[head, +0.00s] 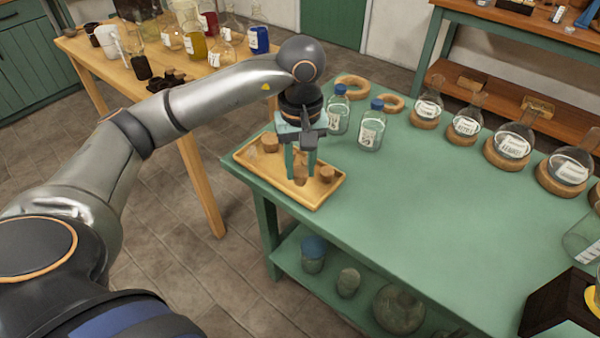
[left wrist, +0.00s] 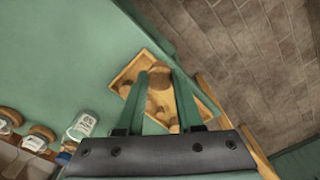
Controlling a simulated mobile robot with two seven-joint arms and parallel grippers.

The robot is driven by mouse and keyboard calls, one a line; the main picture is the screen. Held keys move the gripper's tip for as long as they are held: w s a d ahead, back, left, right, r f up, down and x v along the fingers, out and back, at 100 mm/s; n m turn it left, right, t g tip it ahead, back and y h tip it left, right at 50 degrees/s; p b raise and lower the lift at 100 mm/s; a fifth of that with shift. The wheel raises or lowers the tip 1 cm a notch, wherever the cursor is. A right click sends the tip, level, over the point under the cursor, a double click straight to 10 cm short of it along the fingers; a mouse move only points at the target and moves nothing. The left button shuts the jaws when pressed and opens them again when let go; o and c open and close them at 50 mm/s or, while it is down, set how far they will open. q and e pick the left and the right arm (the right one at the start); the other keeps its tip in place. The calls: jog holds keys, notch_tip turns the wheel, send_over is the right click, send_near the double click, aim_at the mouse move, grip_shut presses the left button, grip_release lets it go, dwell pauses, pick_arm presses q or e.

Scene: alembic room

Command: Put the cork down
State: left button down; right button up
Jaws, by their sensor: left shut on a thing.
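My left gripper (head: 302,172) points down over a shallow wooden tray (head: 330,195) at the near left corner of the green table. It is shut on a cork (head: 300,174), held between the fingertips low over the tray; I cannot tell whether it touches the tray floor. That cork also shows at the fingertips in the left wrist view (left wrist: 159,76). Another cork (head: 270,142) stands in the tray to the left of the fingers, and one more cork (head: 327,174) stands to the right. My right gripper is not in view.
Two blue-capped bottles (head: 371,131) (head: 339,115) stand behind the tray, near cork rings (head: 353,87). Several flasks on cork rings (head: 509,148) line the table's far side. The table's middle (head: 430,205) is clear. A wooden table (head: 110,68) with bottles stands at the back left.

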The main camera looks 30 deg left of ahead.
pick_arm(q)
jog(key=w+a+f, duration=0.1)
jog(key=w+f, duration=0.1)
jog(key=w+a+f, duration=0.1)
jog(key=f, duration=0.1)
jog(key=w+a+f, duration=0.1)
jog(key=w+f, duration=0.1)
jog(key=shift+w+a+f, duration=0.25)
jog(key=shift+w+f, duration=0.1)
jog(key=shift+f, duration=1.55)
jog(key=shift+f, duration=0.2)
jog(key=c, duration=0.6)
grip_release()
jog(key=shift+o, duration=0.2)
jog(key=shift+r, duration=0.15)
notch_tip(320, 180, up, 12)
jog(key=shift+r, duration=0.1)
